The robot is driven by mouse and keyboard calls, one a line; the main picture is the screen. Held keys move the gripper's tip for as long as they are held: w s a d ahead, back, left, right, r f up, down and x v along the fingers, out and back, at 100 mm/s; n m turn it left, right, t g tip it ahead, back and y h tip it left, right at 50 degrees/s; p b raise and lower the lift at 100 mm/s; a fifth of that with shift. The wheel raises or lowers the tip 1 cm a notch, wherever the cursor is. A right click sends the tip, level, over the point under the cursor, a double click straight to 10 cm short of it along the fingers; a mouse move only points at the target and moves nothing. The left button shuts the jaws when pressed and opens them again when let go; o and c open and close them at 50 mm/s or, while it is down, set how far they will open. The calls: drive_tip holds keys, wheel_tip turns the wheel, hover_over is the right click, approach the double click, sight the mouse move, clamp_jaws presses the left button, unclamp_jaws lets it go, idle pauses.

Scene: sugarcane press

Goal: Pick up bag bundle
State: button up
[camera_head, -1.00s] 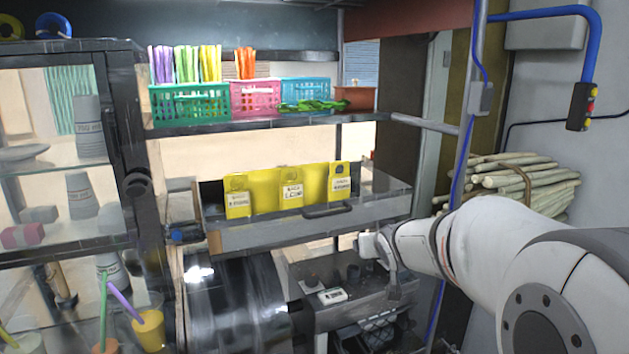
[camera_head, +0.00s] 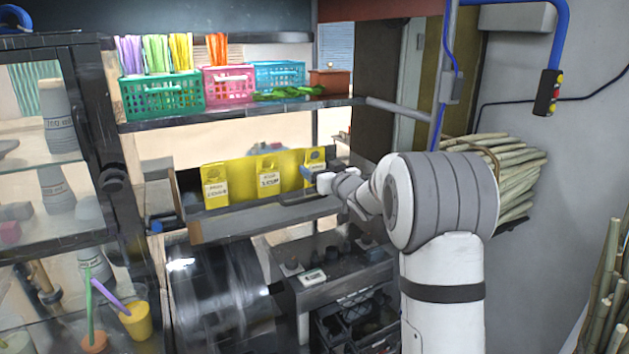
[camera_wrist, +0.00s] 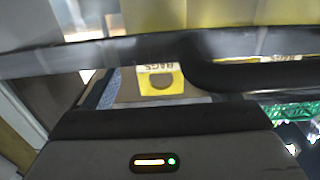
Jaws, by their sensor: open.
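Yellow bag bundles with white labels stand in a row in the grey drawer (camera_head: 265,222): a left one (camera_head: 215,186), a middle one (camera_head: 269,178) and a right one (camera_head: 314,158). My gripper (camera_head: 310,178) is at the right end of the drawer, in front of the right bundle and partly covering it. In the wrist view, a yellow bundle (camera_wrist: 160,84) with a "BAGS" label and a rounded cut-out shows upside down beyond my dark gripper body. The gripper is open; contact with the bundle cannot be made out.
The dark drawer handle (camera_wrist: 240,76) and front edge cross the wrist view close by. Above is a shelf (camera_head: 240,111) with green, pink and blue baskets. Below are a metal drum (camera_head: 215,290) and a dark counter (camera_head: 345,270). A glass cabinet (camera_head: 50,160) stands left.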

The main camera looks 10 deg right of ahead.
sight(318, 165)
drive_tip(key=p+x, duration=0.1)
drive_tip(key=x, duration=0.2)
drive_tip(key=shift+w+f, duration=0.15)
drive_tip(key=c, duration=1)
